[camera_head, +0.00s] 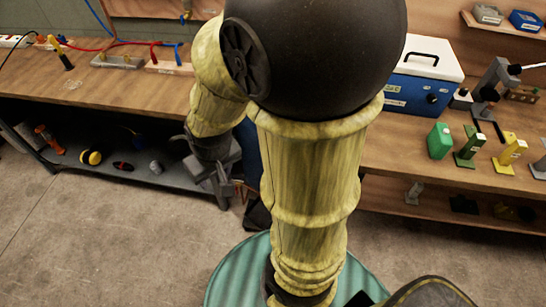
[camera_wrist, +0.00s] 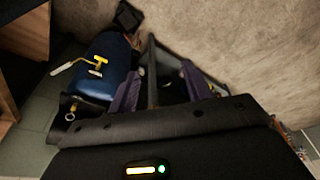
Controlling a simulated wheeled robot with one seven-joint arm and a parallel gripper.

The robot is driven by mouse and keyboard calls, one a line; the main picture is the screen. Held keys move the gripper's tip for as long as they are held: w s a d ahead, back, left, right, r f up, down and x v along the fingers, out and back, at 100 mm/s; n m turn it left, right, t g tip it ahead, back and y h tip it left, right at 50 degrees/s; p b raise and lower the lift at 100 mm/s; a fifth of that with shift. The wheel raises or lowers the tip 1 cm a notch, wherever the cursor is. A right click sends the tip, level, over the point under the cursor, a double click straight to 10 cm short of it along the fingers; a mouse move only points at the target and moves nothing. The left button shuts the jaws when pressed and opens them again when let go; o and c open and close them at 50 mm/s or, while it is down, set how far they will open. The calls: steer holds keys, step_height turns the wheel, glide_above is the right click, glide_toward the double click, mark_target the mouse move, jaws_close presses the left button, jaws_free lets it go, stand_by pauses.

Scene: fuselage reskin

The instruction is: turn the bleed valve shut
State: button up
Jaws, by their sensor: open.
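A blue rounded tank (camera_wrist: 97,82) lies at the left in the wrist view. A yellow T-shaped handle (camera_wrist: 98,65) on it looks like the bleed valve. A pale lever or rod sticks out to its left. My gripper (camera_wrist: 162,72) is open, with its two purple-faced fingers apart and nothing clearly held between them. The handle is to the left of the fingers and apart from them. In the head view my gripper (camera_head: 222,182) hangs low by the bench front. Only a blue strip of the tank (camera_head: 249,148) shows there behind my arm; the handle is hidden.
The wooden bench (camera_head: 120,85) runs along the back, with a lower shelf (camera_head: 165,174) holding several small tools. A blue-and-white box (camera_head: 415,92) and green and yellow blocks stand on its right part. The concrete floor (camera_head: 120,235) is clear at the front left.

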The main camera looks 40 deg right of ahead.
steer(key=o, duration=0.4)
steer(key=shift+w+f, duration=0.2)
steer(key=shift+f, duration=0.2)
steer(key=shift+c, duration=0.2)
steer(key=shift+o, duration=1.1)
steer(key=w+d+f+m+t+b, duration=0.1)
steer(key=w+f+m+t+b, duration=0.1)
steer(key=w+f+b, duration=0.3)
step_height(320, 180, down, 5)
steer(key=w+m, duration=0.1)
steer(key=w, duration=0.2)
steer(key=shift+d+f+b, duration=0.2)
steer(key=shift+b, duration=0.1)
steer(key=w+d+f+m+t+h+b, duration=0.2)
steer(key=w+d+f+b, duration=0.1)
steer(key=f, duration=0.3)
steer(key=w+d+f+m+t+h+b, duration=0.1)
steer(key=w+d+f+m+h+b, duration=0.2)
steer(key=f, duration=0.4)
steer(key=s+d+f+m+t+h+b, duration=0.1)
steer(key=s+d+f+t+h+b, duration=0.1)
steer(key=f, duration=0.6)
steer(key=s+d+f+t+h+b, duration=0.2)
steer(key=d+f+h+b, duration=0.4)
steer(key=d+f+b, duration=0.3)
steer(key=shift+s+d+f+m+h, duration=0.35)
steer(key=shift+s+d, duration=0.3)
steer(key=shift+s, duration=0.25)
steer(key=shift+r, duration=0.1)
steer(key=shift+w, duration=0.1)
